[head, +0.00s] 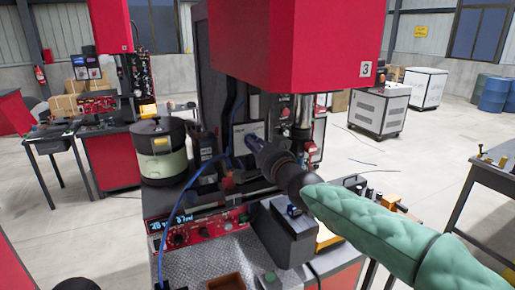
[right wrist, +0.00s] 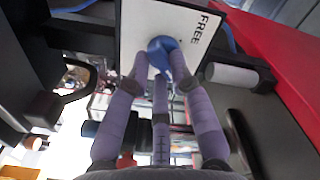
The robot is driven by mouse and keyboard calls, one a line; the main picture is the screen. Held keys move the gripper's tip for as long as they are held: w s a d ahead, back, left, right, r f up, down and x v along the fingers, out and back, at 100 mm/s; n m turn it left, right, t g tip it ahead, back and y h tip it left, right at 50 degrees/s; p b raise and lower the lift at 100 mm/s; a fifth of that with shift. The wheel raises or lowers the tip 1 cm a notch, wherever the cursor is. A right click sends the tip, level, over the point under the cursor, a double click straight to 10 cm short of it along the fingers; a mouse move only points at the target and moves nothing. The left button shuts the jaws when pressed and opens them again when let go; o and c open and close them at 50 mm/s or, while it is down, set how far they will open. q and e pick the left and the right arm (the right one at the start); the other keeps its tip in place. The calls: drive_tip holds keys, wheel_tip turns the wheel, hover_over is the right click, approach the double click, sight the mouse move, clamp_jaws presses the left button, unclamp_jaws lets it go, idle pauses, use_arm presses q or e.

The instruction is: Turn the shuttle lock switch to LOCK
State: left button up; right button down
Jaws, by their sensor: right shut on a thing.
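The shuttle lock switch shows in the right wrist view as a round blue knob (right wrist: 162,50) on a white plate (right wrist: 135,28). The word FREE is printed on the plate; any LOCK marking is hidden or out of frame. In the head view the white plate (head: 240,130) stands upright on the machine and the knob is hidden behind my fingers. My right gripper (head: 254,144) reaches in from the lower right. Its purple fingers (right wrist: 160,75) are shut around the blue knob. My left gripper is not in view.
A red machine housing (head: 300,45) hangs above the plate. A round bowl feeder (head: 162,152) stands to the left. A red control panel (head: 205,229) with a display is below, and a dark grey box (head: 284,235) sits beneath my right arm. A blue cable (head: 183,190) runs down in front.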

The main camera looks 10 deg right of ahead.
drive_tip(key=c, duration=1.1)
unclamp_jaws()
drive_tip(key=v, duration=1.2)
